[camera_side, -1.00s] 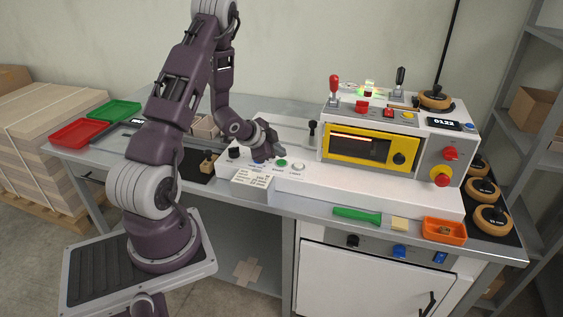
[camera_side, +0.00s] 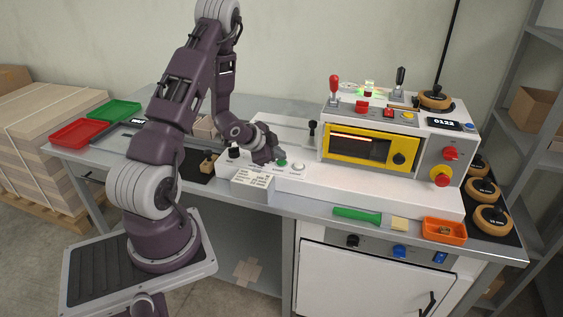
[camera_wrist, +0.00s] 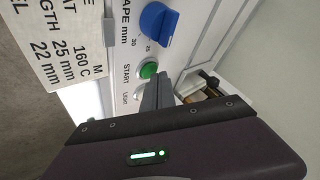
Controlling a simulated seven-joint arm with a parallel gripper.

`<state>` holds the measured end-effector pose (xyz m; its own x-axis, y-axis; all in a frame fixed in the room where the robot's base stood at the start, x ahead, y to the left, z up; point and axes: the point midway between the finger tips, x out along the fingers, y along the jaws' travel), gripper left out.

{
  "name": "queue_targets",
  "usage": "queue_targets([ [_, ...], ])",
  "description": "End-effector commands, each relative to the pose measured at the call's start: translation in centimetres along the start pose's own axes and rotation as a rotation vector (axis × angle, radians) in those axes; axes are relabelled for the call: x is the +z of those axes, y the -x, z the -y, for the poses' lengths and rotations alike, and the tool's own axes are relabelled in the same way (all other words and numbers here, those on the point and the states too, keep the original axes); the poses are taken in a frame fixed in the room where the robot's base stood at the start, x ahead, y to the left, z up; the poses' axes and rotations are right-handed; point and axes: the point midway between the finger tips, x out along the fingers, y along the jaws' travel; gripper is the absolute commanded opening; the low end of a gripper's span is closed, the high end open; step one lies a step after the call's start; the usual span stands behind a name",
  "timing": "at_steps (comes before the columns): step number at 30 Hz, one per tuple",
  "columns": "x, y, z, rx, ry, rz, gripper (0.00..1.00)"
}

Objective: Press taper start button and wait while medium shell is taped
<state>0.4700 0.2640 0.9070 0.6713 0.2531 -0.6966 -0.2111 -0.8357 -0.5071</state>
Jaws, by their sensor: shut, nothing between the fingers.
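The green START button (camera_side: 282,163) is on the white front panel of the taper machine (camera_side: 392,195). In the wrist view the START button (camera_wrist: 149,70) shows with its label, between a blue tape knob (camera_wrist: 157,24) and a pale light button. My gripper (camera_side: 279,155) is shut and empty, its fingertips right at the green button. In the wrist view the shut fingers (camera_wrist: 164,84) end beside the button; I cannot tell whether they touch it. The button's green top stays visible. I cannot clearly make out the medium shell.
A yellow-framed window (camera_side: 371,148) is on the machine, with a counter display (camera_side: 444,123) reading 0122. A white label card (camera_side: 252,179) stands just in front of the panel. A green-handled tool (camera_side: 357,215) and an orange tray (camera_side: 444,230) lie along the front edge.

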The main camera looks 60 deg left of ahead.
Motion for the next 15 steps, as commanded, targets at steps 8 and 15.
queue_targets([
  [8, 0.18, -0.25, -0.2, 0.001, 0.0, 0.0, 0.0],
  [15, 0.34, -0.45, -0.34, 0.001, 0.0, 0.001, 0.0],
])
